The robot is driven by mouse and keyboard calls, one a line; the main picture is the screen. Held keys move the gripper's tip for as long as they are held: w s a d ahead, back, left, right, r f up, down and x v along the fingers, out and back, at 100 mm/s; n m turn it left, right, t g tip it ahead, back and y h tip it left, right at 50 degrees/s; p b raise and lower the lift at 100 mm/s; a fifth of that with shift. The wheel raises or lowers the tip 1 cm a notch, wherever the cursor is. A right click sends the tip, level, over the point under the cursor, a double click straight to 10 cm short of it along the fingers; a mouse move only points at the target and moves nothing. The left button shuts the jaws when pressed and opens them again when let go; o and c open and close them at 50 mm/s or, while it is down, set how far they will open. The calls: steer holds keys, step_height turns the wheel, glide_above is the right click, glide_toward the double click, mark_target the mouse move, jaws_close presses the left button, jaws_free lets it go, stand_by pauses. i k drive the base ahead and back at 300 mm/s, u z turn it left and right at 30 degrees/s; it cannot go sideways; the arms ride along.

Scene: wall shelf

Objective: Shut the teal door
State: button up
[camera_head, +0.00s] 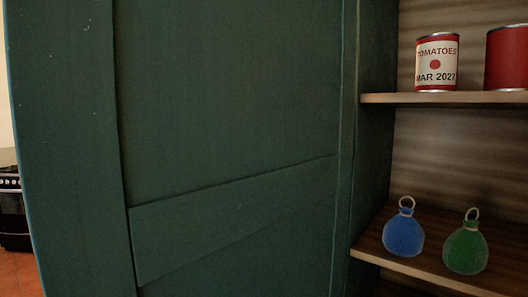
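The teal door (230,100) is a dark, panelled door that fills the left and middle of the head view, very close to the camera. It stands open at the left of the shelf unit, and the shelves to its right are exposed. Its free edge appears to be at the left, near the camera, and its other edge meets the unit's side. No handle shows on the visible face. My gripper is not in view.
The upper shelf (440,98) holds a tomato can (436,62) and a red can (507,58). The lower shelf (440,274) holds a blue pouch (403,235) and a green pouch (465,250), each with a ring. A black stove (12,210) stands far left.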

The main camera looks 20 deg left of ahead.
mark_target(163, 147)
steer(key=z, duration=2.2)
steer(key=k, duration=2.05)
steer(key=u, duration=1.65)
